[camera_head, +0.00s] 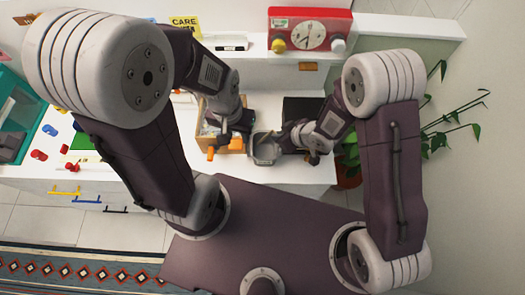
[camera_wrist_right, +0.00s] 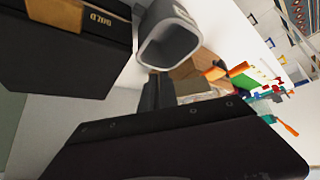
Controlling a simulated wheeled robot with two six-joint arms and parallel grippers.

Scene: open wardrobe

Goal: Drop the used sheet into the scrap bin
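A small grey open-topped bin (camera_head: 265,153) stands on the white counter between my two grippers. It also shows close by in the right wrist view (camera_wrist_right: 172,42), where its inside looks empty. No used sheet can be made out for sure; a pale, crumpled-looking patch (camera_head: 209,131) lies in the wooden tray (camera_head: 232,149). My left gripper (camera_head: 234,135) is over the tray's right side, its fingers too small to read. My right gripper (camera_wrist_right: 158,92) is just right of the bin in the head view; its fingers look closed together with nothing visible between them.
A black box (camera_head: 303,104) with gold lettering stands behind my right gripper. An orange object (camera_head: 212,153) is at the tray's front. A teal case (camera_head: 18,115) and small red pieces are at left. A plant (camera_head: 437,138) is at right.

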